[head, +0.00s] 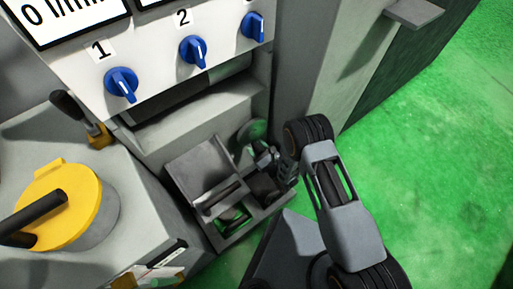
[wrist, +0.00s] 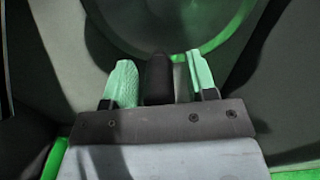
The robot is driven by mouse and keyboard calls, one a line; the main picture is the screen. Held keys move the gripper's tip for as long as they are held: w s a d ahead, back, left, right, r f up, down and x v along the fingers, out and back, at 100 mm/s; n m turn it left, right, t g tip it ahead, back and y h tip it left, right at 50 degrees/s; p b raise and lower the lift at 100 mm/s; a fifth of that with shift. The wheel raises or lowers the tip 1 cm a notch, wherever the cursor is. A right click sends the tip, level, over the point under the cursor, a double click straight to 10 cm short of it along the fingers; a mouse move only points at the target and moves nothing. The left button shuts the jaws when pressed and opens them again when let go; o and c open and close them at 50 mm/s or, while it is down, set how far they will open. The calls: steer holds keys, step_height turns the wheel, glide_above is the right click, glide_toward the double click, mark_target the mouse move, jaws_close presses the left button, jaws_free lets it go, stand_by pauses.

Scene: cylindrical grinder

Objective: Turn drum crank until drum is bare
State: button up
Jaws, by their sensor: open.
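In the wrist view a round dark disc (wrist: 165,20) with a green-lit rim fills the top. A black upright handle (wrist: 158,80) stands between my gripper's (wrist: 160,70) two green-padded fingers, with a narrow grey piece to its right. The fingers are apart, and I cannot tell whether either touches the handle. In the head view my gripper (head: 264,160) is low at the machine's foot, beside a round green-tinted disc (head: 254,130), partly hidden by my gripper. I cannot make out the drum's surface or anything wound on it.
A grey open box (head: 202,170) stands left of my gripper. A yellow round cap (head: 82,200) with a black lever is at the left. Blue knobs (head: 121,84) line the panel above. A grey machine wall (head: 315,60) rises behind my arm. Green floor (head: 440,170) is free at right.

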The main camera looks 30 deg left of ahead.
steer(key=p+v, duration=0.2)
steer(key=v, duration=1.1)
steer(key=shift+s+d+p, duration=0.2)
steer(key=shift+d+p, duration=0.15)
steer(key=shift+c, duration=0.2)
